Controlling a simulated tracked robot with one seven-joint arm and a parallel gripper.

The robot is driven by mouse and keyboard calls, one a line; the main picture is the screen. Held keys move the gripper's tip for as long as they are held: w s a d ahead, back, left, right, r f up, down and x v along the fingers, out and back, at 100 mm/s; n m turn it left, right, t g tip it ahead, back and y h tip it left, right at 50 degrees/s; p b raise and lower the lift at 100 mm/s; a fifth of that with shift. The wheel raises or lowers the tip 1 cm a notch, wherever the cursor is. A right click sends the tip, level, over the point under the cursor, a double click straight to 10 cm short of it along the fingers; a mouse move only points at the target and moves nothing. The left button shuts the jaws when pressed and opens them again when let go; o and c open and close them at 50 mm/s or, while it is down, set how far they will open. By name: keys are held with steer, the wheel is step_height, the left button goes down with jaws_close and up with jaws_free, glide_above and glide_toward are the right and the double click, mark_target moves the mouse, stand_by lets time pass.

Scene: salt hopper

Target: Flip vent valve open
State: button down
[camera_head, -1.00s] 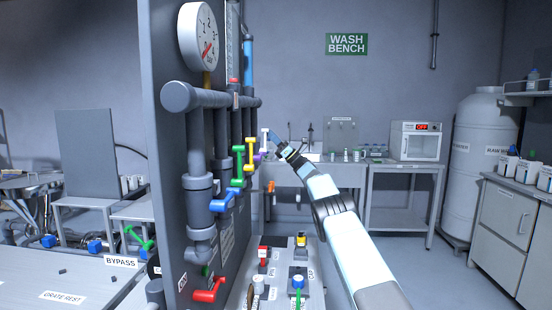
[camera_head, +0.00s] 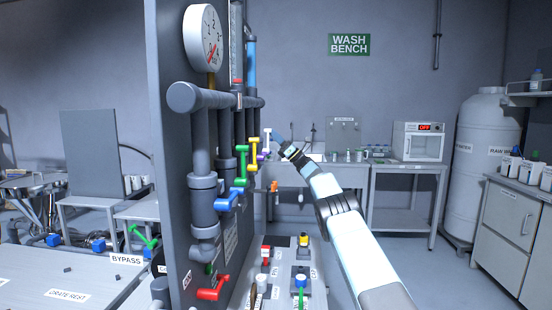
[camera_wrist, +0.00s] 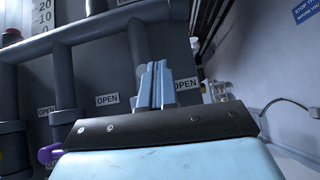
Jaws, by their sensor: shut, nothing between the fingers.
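The valve panel (camera_head: 175,120) carries a row of lever handles: blue (camera_head: 226,198), green (camera_head: 240,167), yellow (camera_head: 253,150), purple (camera_head: 262,156) and white (camera_head: 267,138). No readable label shows which one is the vent valve. My gripper (camera_head: 277,137) is at the far end of this row, beside the white handle; contact cannot be told. In the wrist view its fingers (camera_wrist: 153,66) are together and empty, in front of a grey vertical pipe (camera_wrist: 138,42). The purple handle (camera_wrist: 50,153) shows at lower left. OPEN labels (camera_wrist: 107,99) are on the panel behind.
A red handle (camera_head: 213,289) sits low on the panel, and a pressure gauge (camera_head: 203,37) at its top. A console (camera_head: 285,285) with small switches stands below. The wash bench (camera_head: 300,176) is behind. Floor is clear to the right.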

stand_by(0.6)
steer(key=v, duration=1.4)
steer(key=shift+w, duration=0.1)
